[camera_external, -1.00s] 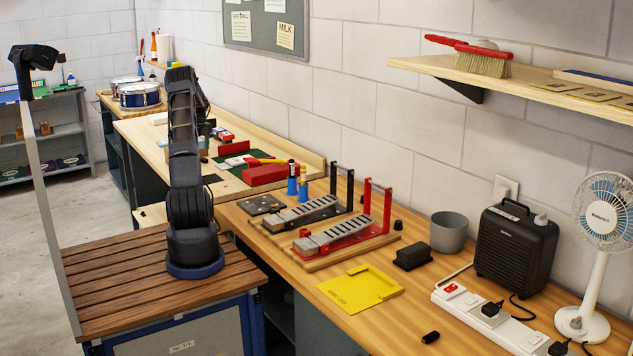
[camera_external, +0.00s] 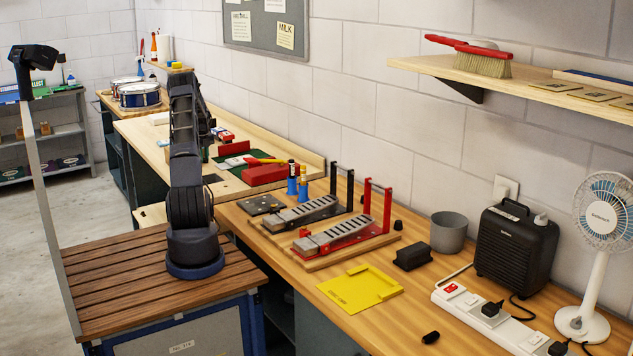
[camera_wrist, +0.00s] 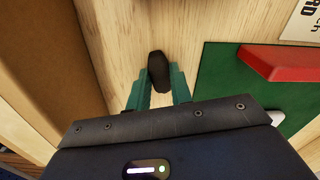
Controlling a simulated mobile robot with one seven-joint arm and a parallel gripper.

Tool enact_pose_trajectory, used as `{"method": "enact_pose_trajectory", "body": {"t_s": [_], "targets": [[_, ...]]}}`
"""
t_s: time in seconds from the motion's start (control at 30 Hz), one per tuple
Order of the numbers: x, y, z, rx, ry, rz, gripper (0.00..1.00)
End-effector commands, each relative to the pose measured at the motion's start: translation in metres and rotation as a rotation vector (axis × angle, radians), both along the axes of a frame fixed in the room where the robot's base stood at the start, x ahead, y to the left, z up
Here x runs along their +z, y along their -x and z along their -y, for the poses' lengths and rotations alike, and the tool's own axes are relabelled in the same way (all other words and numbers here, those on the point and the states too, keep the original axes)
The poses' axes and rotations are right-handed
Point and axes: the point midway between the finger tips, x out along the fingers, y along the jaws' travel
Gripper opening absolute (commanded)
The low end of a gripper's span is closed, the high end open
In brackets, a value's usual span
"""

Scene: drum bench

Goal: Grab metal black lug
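A small dark lug (camera_wrist: 159,72) with a rounded, elongated shape shows in the wrist view, over pale wood. My gripper (camera_wrist: 163,84) has two teal fingers, spread apart, one on each side of the lug's near part. The lug's far end reaches beyond the fingertips. I cannot tell whether either finger touches it. In the external view my arm hides the gripper and the lug.
In the wrist view a green mat (camera_wrist: 228,85) with a red block (camera_wrist: 282,64) lies to the right. A brown strip (camera_wrist: 62,60) runs along the left. In the external view, pedals (camera_external: 335,235) and a yellow tray (camera_external: 345,293) occupy the nearer bench.

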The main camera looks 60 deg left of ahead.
Motion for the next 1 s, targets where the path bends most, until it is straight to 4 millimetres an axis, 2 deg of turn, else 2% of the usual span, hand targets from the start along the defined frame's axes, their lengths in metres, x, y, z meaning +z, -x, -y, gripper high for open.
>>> {"method": "enact_pose_trajectory", "body": {"t_s": [0.03, 0.07, 0.33, 0.47, 0.67, 1.0], "targets": [[0.000, 0.000, 0.000, 0.000, 0.000, 0.000, 0.06], [0.000, 0.000, 0.000, 0.000, 0.000, 0.000, 0.00], [0.001, 0.000, 0.000, 0.000, 0.000, 0.000, 0.00], [0.009, 0.000, 0.000, 0.000, -0.001, 0.001, 0.00], [0.042, 0.000, -0.001, 0.001, -0.003, 0.001, 0.00], [0.130, 0.000, -0.001, 0.000, -0.003, 0.001, 0.00]]}}
